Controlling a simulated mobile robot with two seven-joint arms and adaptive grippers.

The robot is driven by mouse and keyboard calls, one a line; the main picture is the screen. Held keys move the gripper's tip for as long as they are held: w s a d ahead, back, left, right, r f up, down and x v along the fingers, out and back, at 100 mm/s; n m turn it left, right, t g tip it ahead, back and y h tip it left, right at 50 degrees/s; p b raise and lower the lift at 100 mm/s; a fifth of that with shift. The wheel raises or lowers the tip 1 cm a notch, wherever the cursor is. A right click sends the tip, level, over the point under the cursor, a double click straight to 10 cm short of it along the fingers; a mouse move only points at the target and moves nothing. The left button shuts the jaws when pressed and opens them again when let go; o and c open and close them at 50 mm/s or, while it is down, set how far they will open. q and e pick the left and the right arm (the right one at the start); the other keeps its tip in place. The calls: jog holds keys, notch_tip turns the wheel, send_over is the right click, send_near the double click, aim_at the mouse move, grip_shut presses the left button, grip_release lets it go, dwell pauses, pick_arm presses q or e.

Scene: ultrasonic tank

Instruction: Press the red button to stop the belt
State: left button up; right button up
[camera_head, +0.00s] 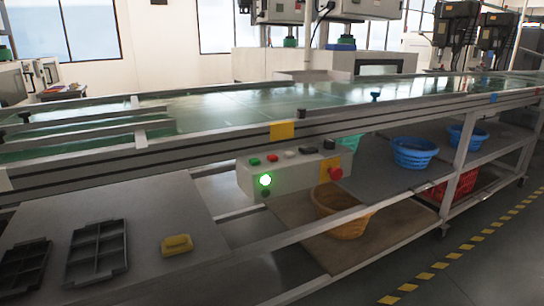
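A grey control box (245,180) is mounted on the near side of the belt frame, in the middle of the head view. On its top, a small red button (272,157) sits next to a green button (255,161), with a white and a black control to the right. A larger red mushroom button (336,173) on a yellow plate sits on the front face, at the right. The belt (260,103) runs across the view behind the box. Neither gripper is in view.
A grey table (150,205) at the lower left holds two black trays (97,252) (24,269) and a yellow block (177,244). An orange basket (343,210) and blue baskets (414,152) stand on shelves under the belt. The aisle floor is clear at the lower right.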

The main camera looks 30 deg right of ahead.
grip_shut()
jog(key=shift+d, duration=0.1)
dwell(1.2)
